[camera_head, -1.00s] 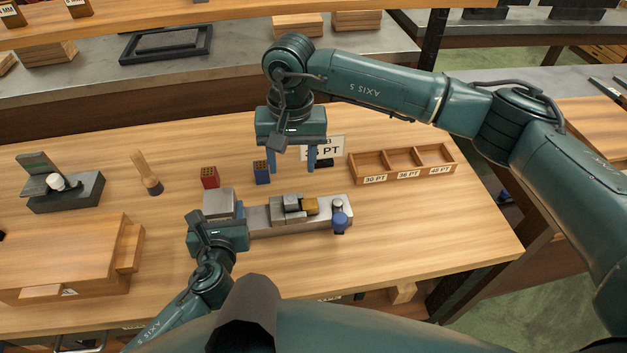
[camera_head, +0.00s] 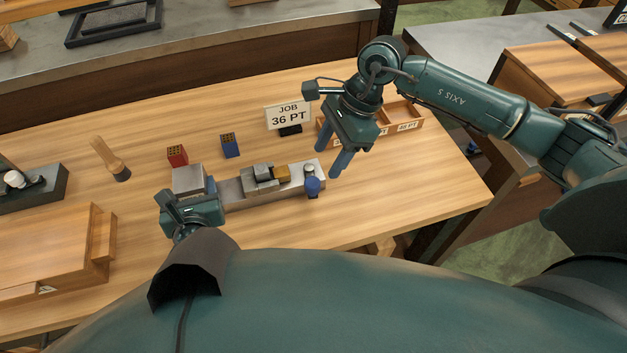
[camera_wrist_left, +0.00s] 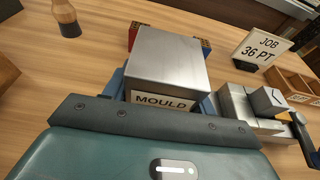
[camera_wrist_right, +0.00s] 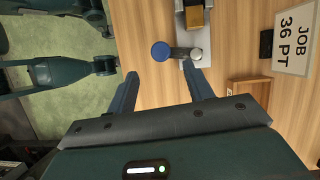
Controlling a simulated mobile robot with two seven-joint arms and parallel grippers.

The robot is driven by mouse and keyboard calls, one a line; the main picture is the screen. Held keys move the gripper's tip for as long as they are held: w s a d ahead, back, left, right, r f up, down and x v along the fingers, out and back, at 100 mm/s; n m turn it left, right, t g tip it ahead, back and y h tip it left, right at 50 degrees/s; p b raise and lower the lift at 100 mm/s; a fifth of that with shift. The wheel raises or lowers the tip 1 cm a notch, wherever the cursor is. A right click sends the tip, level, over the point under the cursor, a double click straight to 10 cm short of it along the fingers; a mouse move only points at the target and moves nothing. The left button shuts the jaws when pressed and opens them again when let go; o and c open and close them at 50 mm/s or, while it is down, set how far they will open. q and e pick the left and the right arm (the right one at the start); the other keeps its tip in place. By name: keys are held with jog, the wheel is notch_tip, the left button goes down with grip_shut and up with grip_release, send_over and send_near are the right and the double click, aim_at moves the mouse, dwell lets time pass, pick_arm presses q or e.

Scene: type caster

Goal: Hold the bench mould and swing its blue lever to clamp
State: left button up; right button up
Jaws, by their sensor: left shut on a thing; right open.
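The bench mould is a long grey metal tool with a block at its left end (camera_head: 188,180) and a bed running right (camera_head: 233,193). My left gripper (camera_head: 205,190) is shut on that block; in the left wrist view the block reads MOULD (camera_wrist_left: 165,102) between the fingers. The blue lever knob (camera_head: 312,186) is at the bed's right end, beside a silver pivot (camera_head: 309,168). My right gripper (camera_head: 341,163) is open and empty, right of the knob. In the right wrist view the blue knob (camera_wrist_right: 161,51) lies ahead, between and beyond the fingers.
A JOB 36 PT sign (camera_head: 289,117) stands behind the mould. A red block (camera_head: 177,155) and a blue block (camera_head: 229,145) stand behind its left part. A wooden compartment tray (camera_head: 405,126) is behind my right gripper. The table front right is clear.

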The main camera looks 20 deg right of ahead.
aim_at(314, 181)
jog(key=x, duration=0.9)
jog(key=shift+c, duration=0.4)
jog(key=c, duration=0.8)
jog(key=shift+c, duration=0.2)
